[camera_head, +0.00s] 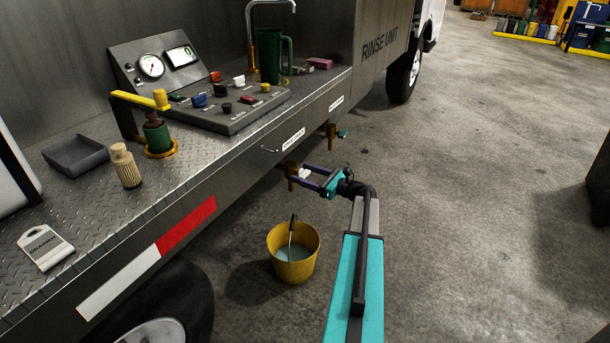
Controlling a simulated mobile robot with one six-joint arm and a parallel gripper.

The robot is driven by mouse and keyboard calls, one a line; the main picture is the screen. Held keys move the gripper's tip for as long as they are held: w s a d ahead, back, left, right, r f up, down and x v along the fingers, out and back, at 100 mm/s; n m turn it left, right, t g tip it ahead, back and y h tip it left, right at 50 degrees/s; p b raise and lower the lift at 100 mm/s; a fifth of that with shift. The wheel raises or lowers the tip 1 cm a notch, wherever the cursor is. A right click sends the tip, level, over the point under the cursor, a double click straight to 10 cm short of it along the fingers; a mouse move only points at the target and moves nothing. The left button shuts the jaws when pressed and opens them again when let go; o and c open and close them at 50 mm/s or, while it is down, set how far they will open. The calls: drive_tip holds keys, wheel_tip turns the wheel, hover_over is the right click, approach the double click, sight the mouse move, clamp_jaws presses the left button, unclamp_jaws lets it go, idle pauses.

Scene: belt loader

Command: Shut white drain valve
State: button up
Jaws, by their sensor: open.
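The white drain valve handle (304,174) shows below the truck deck's side edge, on a brass valve body (291,171). My gripper (305,176) is at the valve, with its two dark fingers open and reaching left on either side of the white handle. I cannot tell whether the fingers touch it. A second brass drain valve (331,131) with a teal handle (342,134) hangs farther back along the same edge. The handle's exact angle is too small to tell.
A yellow bucket (281,266) with liquid and a brush stands on the floor below the valve. The deck above holds a control panel (229,118), a green jug (271,55) and a grey tray (64,166).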

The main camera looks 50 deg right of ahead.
drive_tip(key=shift+s, duration=0.1)
drive_tip(key=v, duration=1.3)
drive_tip(key=shift+s+p, duration=0.3)
drive_tip(key=shift+p, duration=0.15)
